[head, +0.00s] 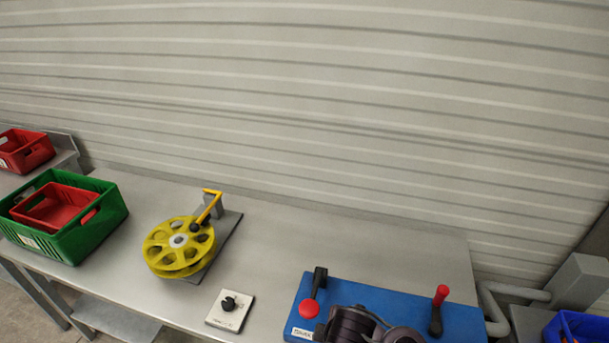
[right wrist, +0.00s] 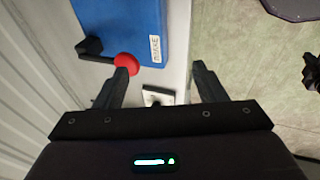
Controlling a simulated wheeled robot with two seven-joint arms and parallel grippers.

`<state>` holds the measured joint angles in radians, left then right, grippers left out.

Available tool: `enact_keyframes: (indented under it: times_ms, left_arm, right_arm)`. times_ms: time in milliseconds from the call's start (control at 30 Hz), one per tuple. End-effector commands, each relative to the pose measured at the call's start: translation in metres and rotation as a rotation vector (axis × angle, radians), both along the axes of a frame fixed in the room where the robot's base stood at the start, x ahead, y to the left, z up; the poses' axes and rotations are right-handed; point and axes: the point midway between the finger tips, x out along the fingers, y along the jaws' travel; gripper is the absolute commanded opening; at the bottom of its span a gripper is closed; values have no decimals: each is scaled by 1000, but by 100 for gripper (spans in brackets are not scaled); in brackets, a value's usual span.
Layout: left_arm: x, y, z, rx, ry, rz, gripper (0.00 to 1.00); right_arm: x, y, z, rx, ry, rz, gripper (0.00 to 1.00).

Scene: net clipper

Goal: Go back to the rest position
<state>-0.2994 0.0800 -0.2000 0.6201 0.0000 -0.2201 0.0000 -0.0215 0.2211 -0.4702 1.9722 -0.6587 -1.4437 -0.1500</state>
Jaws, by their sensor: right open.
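My right gripper (right wrist: 160,80) is open in the right wrist view, with nothing between its fingers. The tip of its left finger overlaps the red ball (right wrist: 126,62) of a black lever; I cannot tell whether they touch. The lever's red ball (head: 310,308) also shows in the head view, on a blue base (head: 466,320). A small plate with a black knob (right wrist: 155,97) lies beyond the gap between the fingers. My left gripper is in neither view.
A yellow reel (head: 178,245) with a crank stands on the metal table (head: 400,255). A green crate (head: 108,212) holding a red bin (head: 62,205) is at the left. The knob plate (head: 230,310) is in front. The table's back middle is clear, near the slatted wall (head: 300,110).

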Motion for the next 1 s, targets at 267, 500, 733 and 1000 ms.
enact_keyframes:
  times_ms: [267,500,733,1000]
  left_arm:
    - [-1,0,0,0,1,0,0]
    - [0,0,0,0,0,0,0]
    - [0,0,-4,0,0,0,0]
    - [-1,0,-18,-1,1,0,0]
  right_arm:
    - [-44,-63,30,215,70,-584,64]
    - [-75,-108,46,295,107,-899,64]
    - [-98,-139,44,333,132,-1119,64]
    - [-84,-136,-35,318,150,-1110,64]
